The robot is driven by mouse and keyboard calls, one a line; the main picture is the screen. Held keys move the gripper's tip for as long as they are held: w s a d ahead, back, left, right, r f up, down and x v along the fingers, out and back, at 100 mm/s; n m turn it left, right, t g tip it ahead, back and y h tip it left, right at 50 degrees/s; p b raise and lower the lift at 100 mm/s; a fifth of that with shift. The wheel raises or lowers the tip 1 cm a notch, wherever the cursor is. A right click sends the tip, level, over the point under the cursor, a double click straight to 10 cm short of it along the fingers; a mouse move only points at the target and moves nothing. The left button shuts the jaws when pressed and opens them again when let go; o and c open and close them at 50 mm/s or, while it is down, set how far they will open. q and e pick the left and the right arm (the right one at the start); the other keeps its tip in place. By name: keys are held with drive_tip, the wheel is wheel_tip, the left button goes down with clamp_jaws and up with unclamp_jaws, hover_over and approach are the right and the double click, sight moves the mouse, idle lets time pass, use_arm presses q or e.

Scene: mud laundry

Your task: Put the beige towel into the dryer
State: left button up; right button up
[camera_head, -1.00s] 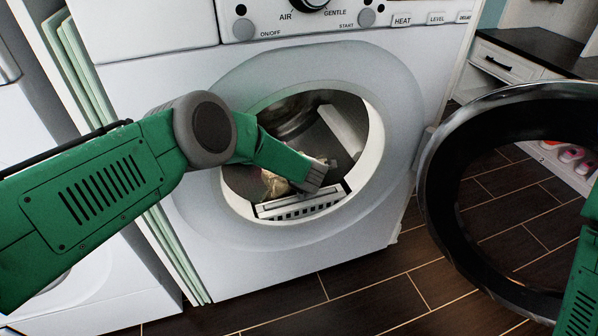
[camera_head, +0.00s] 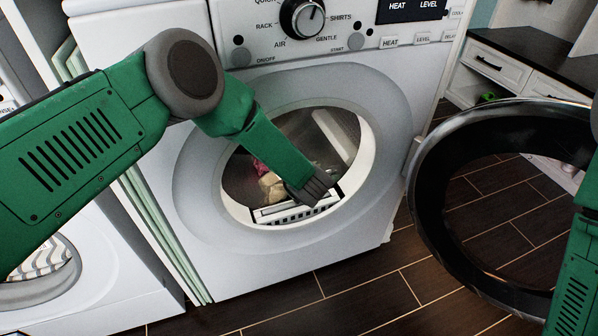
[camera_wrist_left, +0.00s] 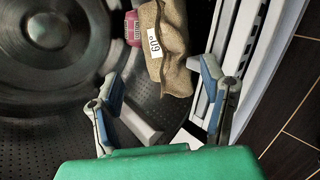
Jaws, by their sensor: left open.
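The beige towel (camera_wrist_left: 165,50) lies inside the dryer drum, close to the front opening, with a white tag on it. In the head view the towel (camera_head: 270,187) shows just left of my left gripper. The dryer (camera_head: 205,255) stands with its round door (camera_head: 425,190) swung open to the right. My left gripper (camera_wrist_left: 165,95) is open, its fingers spread, with the towel beyond the fingertips and not between them. In the head view my left gripper (camera_head: 318,190) is at the dryer's opening. My right arm shows at the right edge; its gripper is out of frame.
A red item (camera_wrist_left: 133,28) lies in the drum beside the towel. A slotted white lint-filter panel (camera_head: 297,211) lines the lower rim of the opening. Another machine (camera_head: 90,280) stands at the left, and a white cabinet (camera_head: 510,70) at the right. The dark tiled floor in front is clear.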

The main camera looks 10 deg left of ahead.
use_arm(q)
drive_tip(key=shift+s+d+r, duration=0.15)
drive_tip(key=shift+s+r, duration=0.15)
drive_tip(key=shift+s, duration=0.05)
drive_tip(key=s+a+f+m+h, duration=0.25)
drive_tip(key=s+f+m, duration=0.25)
drive_tip(key=s+m, duration=0.55)
drive_tip(key=s+a+m+g, duration=0.2)
drive_tip(key=s+m, duration=0.3)
drive_tip(key=s, duration=0.6)
drive_tip(key=s+a+r+m+g+h, duration=0.1)
drive_tip(key=s+a+m+g, duration=0.2)
drive_tip(key=s, duration=0.8)
drive_tip(key=s+a+m+g, duration=0.3)
drive_tip(key=s+a+m, duration=0.2)
drive_tip(key=s+m, duration=0.4)
drive_tip(key=shift+s+a+r, duration=0.15)
drive_tip(key=shift+s+a, duration=0.25)
drive_tip(key=shift+s, duration=0.5)
drive_tip(key=shift+m, duration=0.25)
